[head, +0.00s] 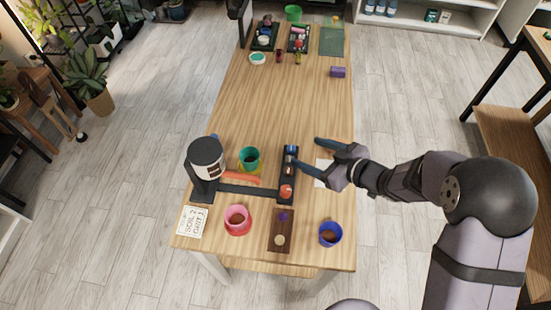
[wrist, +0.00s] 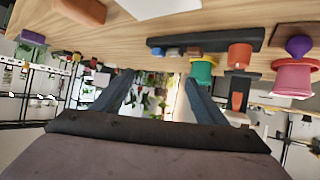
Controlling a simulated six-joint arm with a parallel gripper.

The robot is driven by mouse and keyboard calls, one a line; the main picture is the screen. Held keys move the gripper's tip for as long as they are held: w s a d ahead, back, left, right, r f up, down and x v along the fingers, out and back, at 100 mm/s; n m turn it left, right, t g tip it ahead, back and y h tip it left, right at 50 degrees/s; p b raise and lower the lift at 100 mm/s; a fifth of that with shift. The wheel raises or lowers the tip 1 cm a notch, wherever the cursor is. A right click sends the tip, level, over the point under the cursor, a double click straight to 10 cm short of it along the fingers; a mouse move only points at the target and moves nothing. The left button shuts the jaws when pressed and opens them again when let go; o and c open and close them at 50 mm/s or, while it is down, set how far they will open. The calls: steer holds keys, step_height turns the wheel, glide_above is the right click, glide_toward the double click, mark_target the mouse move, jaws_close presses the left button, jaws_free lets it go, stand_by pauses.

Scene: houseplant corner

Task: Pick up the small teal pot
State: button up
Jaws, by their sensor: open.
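The small teal pot (head: 249,156) stands upright with dark soil in it, on a yellow saucer (head: 243,170), left of the long black tray. In the wrist view the teal pot (wrist: 202,72) shows just beyond and right of the right fingertip, not between the fingers. My gripper (head: 307,152) is open and empty, right of the pot, with its fingers pointing left towards it. In the wrist view the fingers of my gripper (wrist: 160,79) are spread apart. The pot's lower part is partly hidden by the orange-red item in the head view.
The black tray (head: 284,190) with small items lies between my gripper and the pot. A black device (head: 205,158) stands left of the pot. A pink pot (head: 237,217), a blue pot (head: 330,234) and a brown tray (head: 274,230) sit nearer the front. The mid-table is clear.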

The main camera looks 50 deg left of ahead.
mark_target(249, 157)
steer(key=s+n+g, duration=0.1)
steer(key=s, duration=0.1)
steer(key=s+a+g, duration=0.1)
steer(key=s, duration=0.2)
steer(key=s+a+n+g, duration=0.1)
steer(key=s+g, duration=0.1)
steer(key=s, duration=0.1)
steer(key=shift+s+a+f+n, duration=0.2)
steer(key=shift+s+f+n, duration=0.1)
steer(key=shift+f, duration=0.1)
steer(key=shift+p+x, duration=0.85)
steer(key=shift+x, duration=5.05)
steer(key=shift+w+a+r, duration=0.1)
steer(key=shift+a, duration=0.05)
steer(key=c, duration=1.1)
